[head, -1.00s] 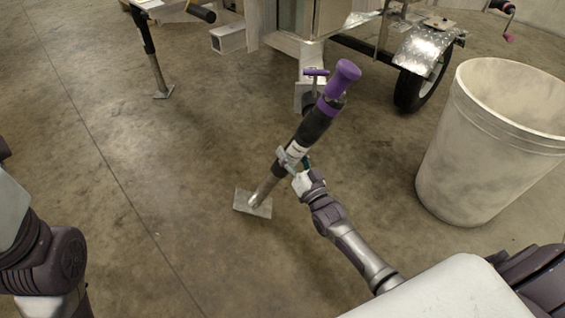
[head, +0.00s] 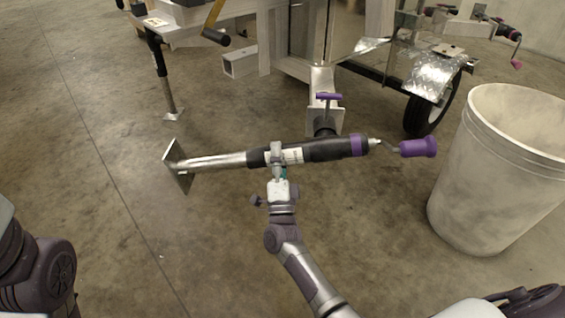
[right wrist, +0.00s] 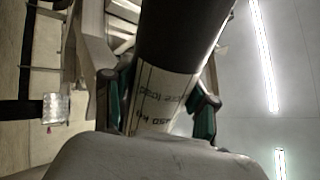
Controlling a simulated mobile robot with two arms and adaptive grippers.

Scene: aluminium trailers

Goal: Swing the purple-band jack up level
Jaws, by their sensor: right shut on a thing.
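The purple-band jack (head: 325,149) lies nearly level across the middle of the head view, its foot plate (head: 177,166) at the left and slightly lower than its top end. Its purple crank handle (head: 418,148) points right. A purple T-handled pin (head: 328,98) stands at the mount just behind the tube. My right gripper (head: 277,162) is shut around the tube at the white label. In the right wrist view the black tube and label (right wrist: 160,95) sit between the fingers. My left gripper is out of view; only part of that arm shows at the left edge.
A large whitish bin (head: 500,170) stands close to the right of the crank handle. The trailer wheel (head: 432,105) and tread-plate fender (head: 435,75) are behind. Another jack (head: 163,75) stands upright at the back left. The floor at the front left is clear.

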